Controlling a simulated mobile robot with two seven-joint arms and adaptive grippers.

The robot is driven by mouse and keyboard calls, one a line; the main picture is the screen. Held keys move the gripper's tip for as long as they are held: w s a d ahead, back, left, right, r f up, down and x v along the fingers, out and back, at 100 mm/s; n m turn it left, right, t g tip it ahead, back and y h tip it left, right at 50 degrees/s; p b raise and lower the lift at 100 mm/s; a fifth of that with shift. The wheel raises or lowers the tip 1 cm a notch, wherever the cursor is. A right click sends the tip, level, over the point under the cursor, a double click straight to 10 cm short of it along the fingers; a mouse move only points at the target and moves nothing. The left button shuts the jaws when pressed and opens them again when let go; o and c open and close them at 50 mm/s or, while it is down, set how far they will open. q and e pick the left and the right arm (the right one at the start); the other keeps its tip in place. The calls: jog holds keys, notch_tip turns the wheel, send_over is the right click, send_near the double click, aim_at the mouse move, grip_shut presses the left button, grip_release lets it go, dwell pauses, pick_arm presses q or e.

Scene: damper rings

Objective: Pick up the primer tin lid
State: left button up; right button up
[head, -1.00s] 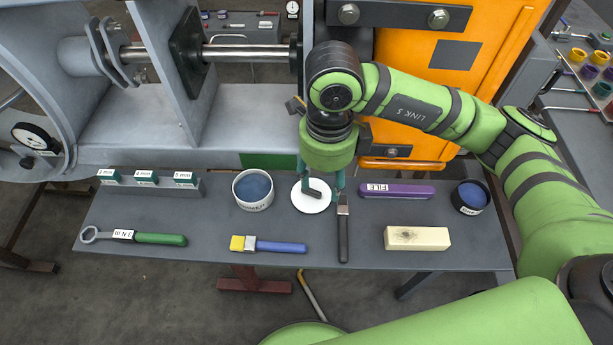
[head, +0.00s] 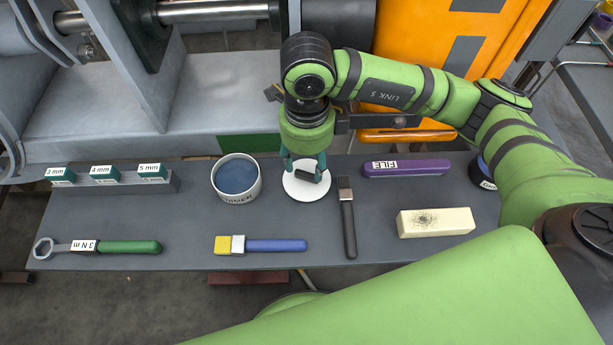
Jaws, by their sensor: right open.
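The primer tin lid (head: 306,192) is a flat white disc lying on the dark grey bench, just right of the open primer tin (head: 236,180) with blue contents. My right gripper (head: 304,173) points down over the lid, its teal fingers apart at the disc's far half. A finger hides part of the lid, and I cannot tell whether the fingertips touch it. The lid still lies flat. My left gripper is out of view.
A dark-handled scraper or brush (head: 348,220) lies close to the lid's right. A yellow-tipped blue brush (head: 262,245) lies in front. A purple file (head: 405,168), a cream block (head: 436,222), a green-handled wrench (head: 105,247) and a gauge-block rack (head: 120,185) are farther off.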

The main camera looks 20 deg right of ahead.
aim_at(306, 175)
notch_tip(306, 175, down, 4)
jog(key=shift+r+p, duration=0.15)
jog(key=shift+p, duration=0.4)
jog(key=shift+f, duration=0.5)
grip_shut()
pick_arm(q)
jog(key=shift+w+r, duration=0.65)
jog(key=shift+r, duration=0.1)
pick_arm(e)
jog(key=shift+r, duration=0.1)
